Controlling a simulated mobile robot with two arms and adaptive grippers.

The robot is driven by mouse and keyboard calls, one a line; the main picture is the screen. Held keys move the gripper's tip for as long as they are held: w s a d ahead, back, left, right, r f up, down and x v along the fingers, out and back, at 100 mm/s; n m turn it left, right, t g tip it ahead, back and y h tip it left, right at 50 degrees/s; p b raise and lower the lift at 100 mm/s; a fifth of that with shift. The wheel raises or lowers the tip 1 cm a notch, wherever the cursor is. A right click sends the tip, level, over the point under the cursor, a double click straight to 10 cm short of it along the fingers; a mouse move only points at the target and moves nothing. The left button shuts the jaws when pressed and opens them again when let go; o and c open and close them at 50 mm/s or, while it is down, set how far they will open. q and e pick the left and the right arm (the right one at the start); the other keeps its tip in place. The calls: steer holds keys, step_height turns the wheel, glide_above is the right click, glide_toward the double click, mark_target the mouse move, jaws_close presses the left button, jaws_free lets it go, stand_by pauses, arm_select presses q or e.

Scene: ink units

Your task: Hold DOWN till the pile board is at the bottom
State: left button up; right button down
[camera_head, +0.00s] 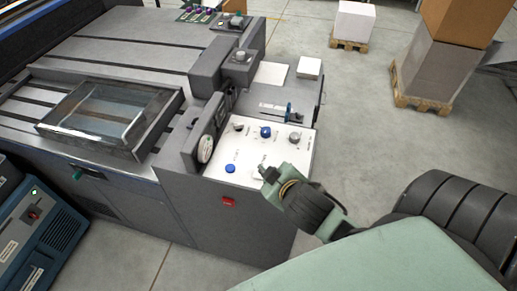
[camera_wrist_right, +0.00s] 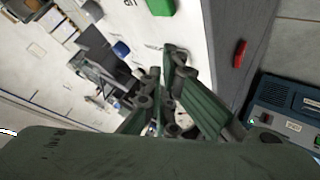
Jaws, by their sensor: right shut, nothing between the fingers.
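The white control panel (camera_head: 250,150) on the grey press carries blue buttons and knobs; its labels are too small to read. One blue button (camera_head: 230,168) is near the panel's front edge, another blue knob (camera_head: 265,132) further back. My right gripper (camera_head: 266,172) is shut and empty, its tips over the panel's front right part. The right wrist view shows its closed fingers (camera_wrist_right: 172,62) over the panel, with a green button (camera_wrist_right: 161,7) and a blue button (camera_wrist_right: 121,48) beyond them. Contact cannot be told. I cannot make out the pile board or a DOWN label. My left gripper is not in view.
A round gauge (camera_head: 205,148) stands left of the panel. A red switch (camera_head: 229,202) is on the front face below. A blue unit (camera_head: 45,235) stands at lower left. Pallets with boxes (camera_head: 430,65) stand at the back right; the floor between is clear.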

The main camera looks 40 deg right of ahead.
steer(key=w+d+r+n+t, duration=0.2)
steer(key=w+r+n+t, duration=0.25)
steer(key=w+r, duration=0.35)
steer(key=w+a+r+n+t+y, duration=0.2)
steer(key=w+a+r+n+y, duration=0.2)
steer(key=a+r+n+y, duration=0.85)
steer(key=n+g+h, duration=0.3)
steer(key=n+g, duration=0.7)
steer(key=n, duration=0.5)
glide_above(258, 170)
step_height(258, 170, down, 13)
steer(key=shift+w+d, duration=0.2)
steer(key=shift+w, duration=0.05)
steer(key=shift+f, duration=0.1)
step_height(258, 170, down, 9)
steer(key=b, duration=0.6)
steer(key=shift+b, duration=0.4)
